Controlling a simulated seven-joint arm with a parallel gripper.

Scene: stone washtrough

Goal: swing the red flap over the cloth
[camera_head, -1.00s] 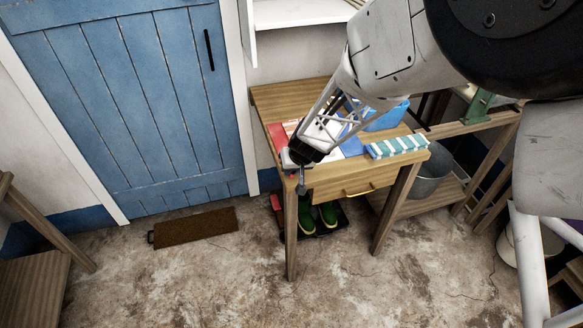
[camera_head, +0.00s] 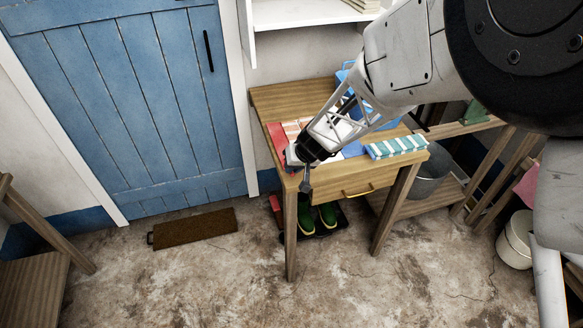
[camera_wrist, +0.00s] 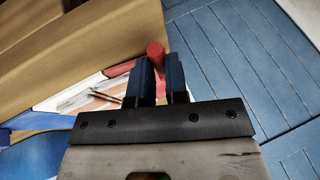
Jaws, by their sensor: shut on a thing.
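The cloth lies on the wooden table with a red flap (camera_head: 278,140) at its left, a white middle and a blue part (camera_head: 353,149) at its right. My gripper (camera_wrist: 158,75) is at the table's front left corner. In the wrist view its two blue fingers are shut on the red flap (camera_wrist: 155,52), whose end sticks up between them. The white middle (camera_wrist: 75,104) shows left of the fingers, with thin pinkish strips on it. In the head view my arm and gripper hide part of the cloth and the fingertips.
The wooden table (camera_head: 275,98) has a drawer with a brass handle. A teal-and-white striped folded cloth (camera_head: 397,146) lies at its right front. A blue container (camera_head: 384,112) stands behind. Green boots (camera_head: 327,214) stand beneath. A blue door (camera_head: 120,90) is at the left.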

